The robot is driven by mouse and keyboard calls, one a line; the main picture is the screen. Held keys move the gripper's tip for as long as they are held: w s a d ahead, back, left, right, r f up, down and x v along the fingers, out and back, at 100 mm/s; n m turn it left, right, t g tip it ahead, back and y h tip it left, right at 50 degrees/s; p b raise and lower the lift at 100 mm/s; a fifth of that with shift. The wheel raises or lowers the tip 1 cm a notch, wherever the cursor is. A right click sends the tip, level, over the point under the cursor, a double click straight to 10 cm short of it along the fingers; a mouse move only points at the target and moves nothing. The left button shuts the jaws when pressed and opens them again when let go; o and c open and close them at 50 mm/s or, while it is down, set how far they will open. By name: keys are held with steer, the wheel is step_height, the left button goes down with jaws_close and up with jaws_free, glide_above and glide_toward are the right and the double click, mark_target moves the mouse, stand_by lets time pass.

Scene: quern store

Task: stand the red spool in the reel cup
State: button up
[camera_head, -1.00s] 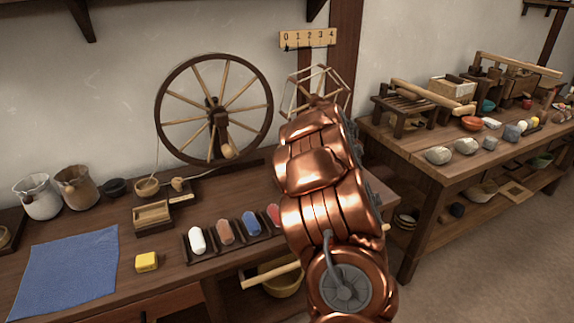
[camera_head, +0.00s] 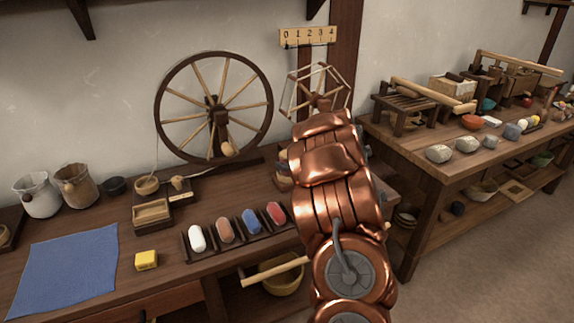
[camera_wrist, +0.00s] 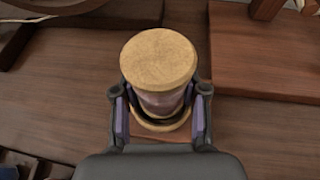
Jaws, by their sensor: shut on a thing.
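The spool (camera_wrist: 160,60) is in the wrist view, seen from above. It has a round pale wooden end and a dull reddish-purple body. My gripper (camera_wrist: 160,108) is shut on it, one dark finger with a purple pad on each side. The spool looks about upright. Under it a dark curved edge and a pale ring show on a small wooden base (camera_wrist: 146,134). I cannot tell whether these are the reel cup or the spool's lower end, nor whether the spool is seated. In the head view my copper arm hides the gripper.
A rack (camera_head: 240,242) of white, brown, blue and red rolls lies left of my arm. A spinning wheel (camera_head: 213,108) and a skein winder (camera_head: 318,92) stand behind. A blue cloth (camera_head: 68,273) and yellow block (camera_head: 146,260) lie to the left. A second table (camera_head: 440,165) stands right.

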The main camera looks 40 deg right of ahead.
steer(key=o, duration=1.3)
steer(key=shift+c, duration=0.2)
steer(key=shift+r+p, duration=0.15)
steer(key=shift+p, duration=0.15)
steer(key=v, duration=1.2)
